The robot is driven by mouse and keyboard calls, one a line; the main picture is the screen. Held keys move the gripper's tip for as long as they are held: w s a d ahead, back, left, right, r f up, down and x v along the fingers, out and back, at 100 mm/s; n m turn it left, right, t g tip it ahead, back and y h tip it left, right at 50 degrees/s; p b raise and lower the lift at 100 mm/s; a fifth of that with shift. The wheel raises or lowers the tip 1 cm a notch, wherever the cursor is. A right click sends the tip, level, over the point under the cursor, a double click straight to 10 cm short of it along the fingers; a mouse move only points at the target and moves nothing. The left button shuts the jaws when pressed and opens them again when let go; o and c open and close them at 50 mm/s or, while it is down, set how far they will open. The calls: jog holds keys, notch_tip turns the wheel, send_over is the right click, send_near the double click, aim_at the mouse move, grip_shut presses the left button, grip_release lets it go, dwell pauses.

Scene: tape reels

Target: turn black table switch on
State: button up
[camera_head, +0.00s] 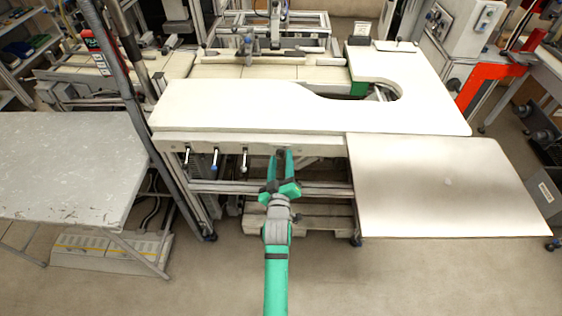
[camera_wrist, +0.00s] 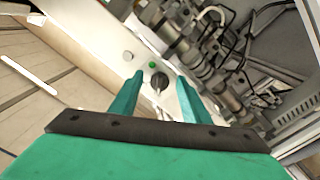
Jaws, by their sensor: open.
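A black switch (camera_wrist: 158,82) sits on a pale panel in the wrist view. A green button (camera_wrist: 152,65) is just beside it. My gripper (camera_wrist: 160,77) is open, with one green finger on each side of the switch in that picture. I cannot tell whether the fingers touch it or how far off it is. In the head view my gripper (camera_head: 283,156) is at the front edge of the white table (camera_head: 230,103). A dark spot between the fingertips there may be the switch, but it is too small to tell.
Several levers (camera_head: 215,158) hang from the table's front edge, left of my gripper. A lower white board (camera_head: 430,190) stands to the right and a worn grey table (camera_head: 65,165) to the left. The floor in front is clear.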

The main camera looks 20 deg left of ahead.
jog(key=c, duration=1)
jog(key=shift+c, duration=0.2)
jog(key=m, duration=0.6)
jog(key=shift+a+m, duration=0.15)
jog(key=shift+m, duration=0.15)
jog(key=shift+s+a+m, duration=0.1)
jog(key=shift+a+m, duration=0.05)
jog(key=shift+m, duration=3.65)
